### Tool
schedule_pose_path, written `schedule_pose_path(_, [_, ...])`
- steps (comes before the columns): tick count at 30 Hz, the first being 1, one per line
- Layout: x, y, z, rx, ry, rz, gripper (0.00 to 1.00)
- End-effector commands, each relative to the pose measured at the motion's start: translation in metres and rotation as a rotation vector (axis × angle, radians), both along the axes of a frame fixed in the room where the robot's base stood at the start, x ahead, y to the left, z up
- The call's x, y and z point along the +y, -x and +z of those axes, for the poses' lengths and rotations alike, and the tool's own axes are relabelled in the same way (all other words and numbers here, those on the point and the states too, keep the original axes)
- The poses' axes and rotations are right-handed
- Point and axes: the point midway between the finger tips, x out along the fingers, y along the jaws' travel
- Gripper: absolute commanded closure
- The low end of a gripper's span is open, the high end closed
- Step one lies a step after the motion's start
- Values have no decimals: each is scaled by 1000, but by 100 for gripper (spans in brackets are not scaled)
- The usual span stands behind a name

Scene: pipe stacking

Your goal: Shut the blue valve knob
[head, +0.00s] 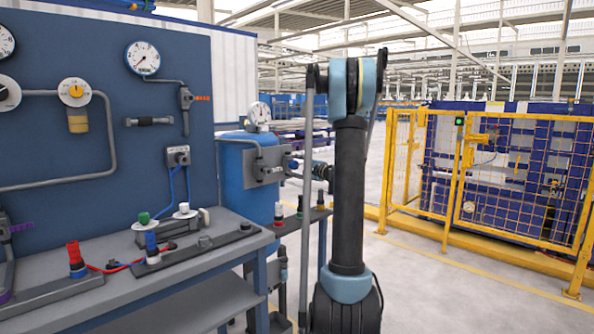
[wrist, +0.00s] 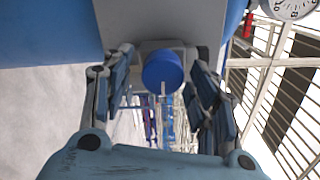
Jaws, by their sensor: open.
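The blue valve knob (wrist: 163,70) shows in the wrist view as a round blue disc seen face on, in front of a grey box and panel (wrist: 150,22). My gripper (wrist: 161,58) is open, with one finger to each side of the knob and a visible gap on both sides. I see no contact with the knob, and the depth between fingertips and knob is hard to judge. In the head view my gripper (head: 321,171) is small and dark, close to the grey valve box (head: 265,165) on the blue tank (head: 232,180). I cannot clearly make out the knob there.
A workbench (head: 150,305) with pipe pieces, a red-topped stack (head: 76,258) and a blue-topped stack (head: 152,246) stands at left. A blue panel (head: 130,110) with gauges rises behind it. A yellow safety fence (head: 510,180) is at right, with open floor before it.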

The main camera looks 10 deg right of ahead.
Motion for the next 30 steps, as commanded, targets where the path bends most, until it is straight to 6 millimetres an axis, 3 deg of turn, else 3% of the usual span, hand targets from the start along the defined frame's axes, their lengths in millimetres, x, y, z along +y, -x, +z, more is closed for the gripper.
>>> schedule_pose_path(5, [-11, 14, 0, 0, 0, -2, 46])
schedule_pose_path(18, [-58, 77, -1, 1, 1, -4, 46])
schedule_pose_path(30, [-70, 94, -2, 1, 1, -1, 46])
